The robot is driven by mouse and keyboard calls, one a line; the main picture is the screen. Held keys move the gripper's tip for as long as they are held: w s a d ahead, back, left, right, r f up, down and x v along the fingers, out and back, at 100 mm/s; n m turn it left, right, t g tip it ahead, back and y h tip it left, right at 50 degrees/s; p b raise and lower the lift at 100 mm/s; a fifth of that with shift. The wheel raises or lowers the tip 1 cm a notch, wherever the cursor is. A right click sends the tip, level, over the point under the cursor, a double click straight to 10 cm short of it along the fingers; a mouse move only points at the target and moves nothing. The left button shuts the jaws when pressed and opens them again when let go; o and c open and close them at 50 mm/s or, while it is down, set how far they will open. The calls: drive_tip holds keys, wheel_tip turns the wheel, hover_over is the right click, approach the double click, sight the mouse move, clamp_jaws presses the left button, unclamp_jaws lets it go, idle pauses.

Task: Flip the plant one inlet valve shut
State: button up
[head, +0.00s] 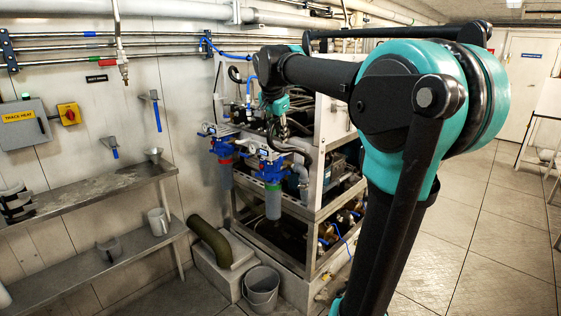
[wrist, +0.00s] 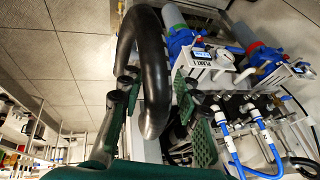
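The bracket labelled PLANT 1 (wrist: 203,57) shows in the wrist view, beside a blue filter head (wrist: 190,40). A white lever-like part (wrist: 243,76) sits to its right; I cannot tell whether it is the plant one inlet valve, or its position. In the head view, blue filter heads (head: 270,170) are on the rack's front. My gripper (head: 283,128) is above and behind them there. In the wrist view my gripper (wrist: 160,85) has its green-padded fingers wide apart. A thick black hose (wrist: 145,70) shows between them; contact is unclear. The fingers appear empty.
Blue hoses (wrist: 265,140) and fittings crowd the wrist view's lower right. In the head view, the metal rack (head: 300,205) stands by the wall, with a grey bucket (head: 262,287) in front. Shelves (head: 95,195) line the left wall. The tiled floor (head: 485,220) at right is clear.

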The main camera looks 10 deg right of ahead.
sight(280, 157)
drive_tip(key=shift+m, duration=0.3)
drive_tip(key=x, duration=0.5)
drive_tip(key=w+x, duration=0.1)
drive_tip(key=x, duration=1)
drive_tip(key=shift+w+d+r, duration=0.1)
drive_tip(key=shift+w+r, duration=0.2)
drive_tip(key=shift+r, duration=0.1)
clamp_jaws()
